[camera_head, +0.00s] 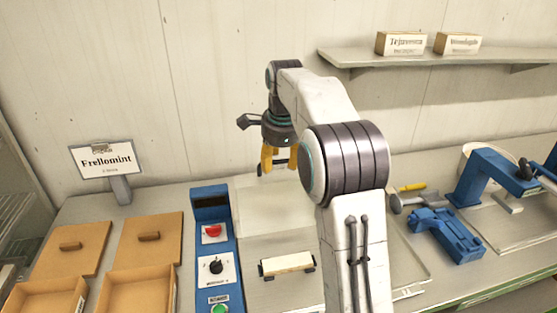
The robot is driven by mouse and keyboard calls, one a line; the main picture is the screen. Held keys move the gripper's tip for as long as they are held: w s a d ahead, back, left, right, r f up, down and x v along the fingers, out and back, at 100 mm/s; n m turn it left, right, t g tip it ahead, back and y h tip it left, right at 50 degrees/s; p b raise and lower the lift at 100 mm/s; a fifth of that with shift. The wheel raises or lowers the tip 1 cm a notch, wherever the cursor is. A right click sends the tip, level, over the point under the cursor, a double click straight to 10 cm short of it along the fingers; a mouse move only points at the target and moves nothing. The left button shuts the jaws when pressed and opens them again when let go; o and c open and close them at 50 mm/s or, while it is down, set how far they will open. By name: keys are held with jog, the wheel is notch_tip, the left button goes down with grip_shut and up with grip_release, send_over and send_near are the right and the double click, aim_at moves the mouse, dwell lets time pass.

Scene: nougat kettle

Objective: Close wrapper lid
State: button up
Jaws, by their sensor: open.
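The wrapper appears to be the blue machine with a control panel (214,250) and a pale bed to its right. A pale, see-through panel (268,215), which looks like its lid, stands raised at the back of the bed. My gripper (266,160) has yellow fingers pointing down and is open above the panel's upper edge. A small dark and white part shows just behind the fingers; I cannot tell whether they touch it. A cream bar with dark ends (287,264) lies on the front of the bed. My arm hides the bed's right side.
Open wooden boxes (138,292) and wooden lids with knobs (68,250) are at the left, below a Frellomint sign (102,159). Blue tools (445,235) and a blue press (492,180) stand at the right. A shelf (440,57) with two labelled blocks is above.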

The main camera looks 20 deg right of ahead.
jog(key=shift+o, duration=0.3)
grip_shut()
jog(key=shift+s+f, duration=0.1)
jog(key=shift+s, duration=0.05)
